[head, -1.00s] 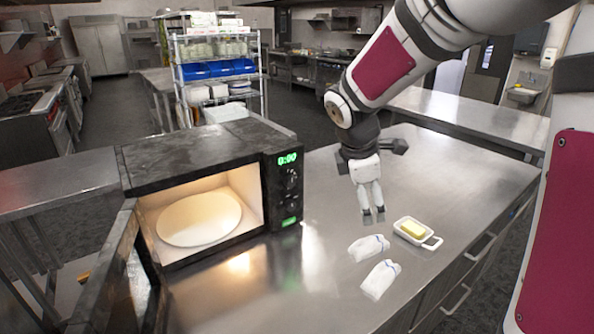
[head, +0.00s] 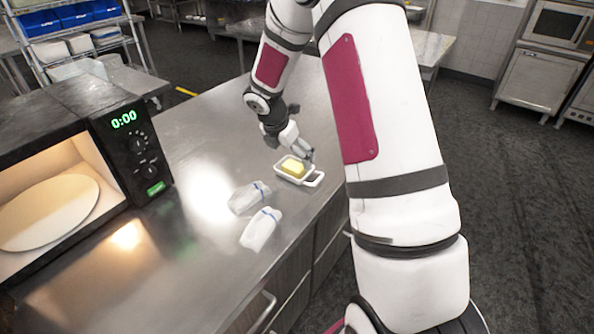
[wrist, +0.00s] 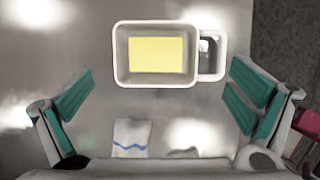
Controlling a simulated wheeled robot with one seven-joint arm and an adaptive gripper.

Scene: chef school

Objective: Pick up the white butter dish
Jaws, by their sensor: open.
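The white butter dish (head: 281,173) sits upright on the steel counter near its right edge. It is a shallow rectangular dish with a looped handle on its right end, and a yellow block of butter (head: 293,167) lies in it. In the wrist view the dish (wrist: 118,60) is in the upper middle, with its handle to the right. My gripper (head: 305,153) is close above the dish at its far side. In the wrist view my gripper (wrist: 158,97) is open, with its teal-padded fingers wide apart to either side and nothing between them touching the dish.
Two white cloth bundles (head: 261,229) (head: 249,197) lie on the counter in front of the dish. A black microwave (head: 125,150) with its door open stands at the left. The steel counter (head: 200,130) is clear behind the dish, and its edge runs close on the right.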

